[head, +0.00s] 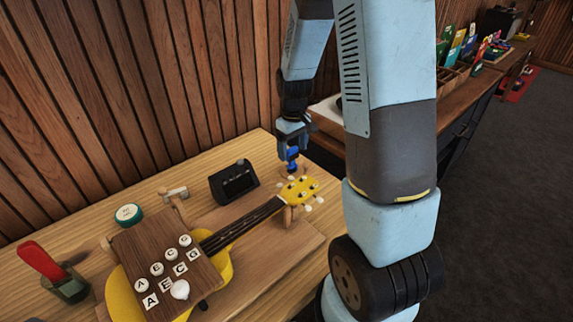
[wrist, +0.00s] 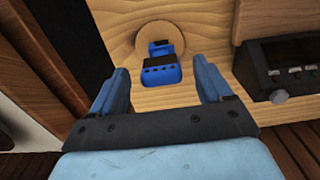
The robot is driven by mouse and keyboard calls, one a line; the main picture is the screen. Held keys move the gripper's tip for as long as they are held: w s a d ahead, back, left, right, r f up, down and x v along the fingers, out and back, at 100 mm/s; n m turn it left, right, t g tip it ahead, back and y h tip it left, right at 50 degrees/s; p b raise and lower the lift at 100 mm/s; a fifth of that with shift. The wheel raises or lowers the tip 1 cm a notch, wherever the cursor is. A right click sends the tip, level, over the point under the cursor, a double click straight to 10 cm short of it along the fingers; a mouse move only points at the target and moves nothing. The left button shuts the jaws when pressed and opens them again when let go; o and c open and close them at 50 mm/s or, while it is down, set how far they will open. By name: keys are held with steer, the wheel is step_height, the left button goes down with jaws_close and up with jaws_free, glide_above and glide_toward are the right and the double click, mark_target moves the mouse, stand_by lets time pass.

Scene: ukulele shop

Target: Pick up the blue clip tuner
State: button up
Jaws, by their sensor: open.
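The blue clip tuner (wrist: 160,68) sits on a round wooden disc (wrist: 143,40) on the light wood bench in the wrist view. In the head view the blue tuner (head: 292,154) shows just below my gripper (head: 292,146), near the ukulele's headstock. In the wrist view my gripper (wrist: 165,82) is open, with one blue finger on each side of the tuner. The tuner lies between and slightly beyond the fingertips in the picture. I cannot tell whether either finger touches it.
A yellow ukulele (head: 226,262) lies on the bench with a lettered wooden board (head: 150,250) over its body. A black box with knobs (head: 234,181) stands near the tuner. A red-handled tool (head: 42,262) is at left. A wooden slat wall (head: 130,90) rises behind.

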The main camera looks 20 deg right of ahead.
mark_target(293, 160)
steer(key=shift+s+f, duration=0.15)
steer(key=shift+f, duration=2.35)
steer(key=shift+c, duration=0.4)
steer(key=c, duration=1)
steer(key=shift+o, duration=0.2)
steer(key=shift+r, duration=0.1)
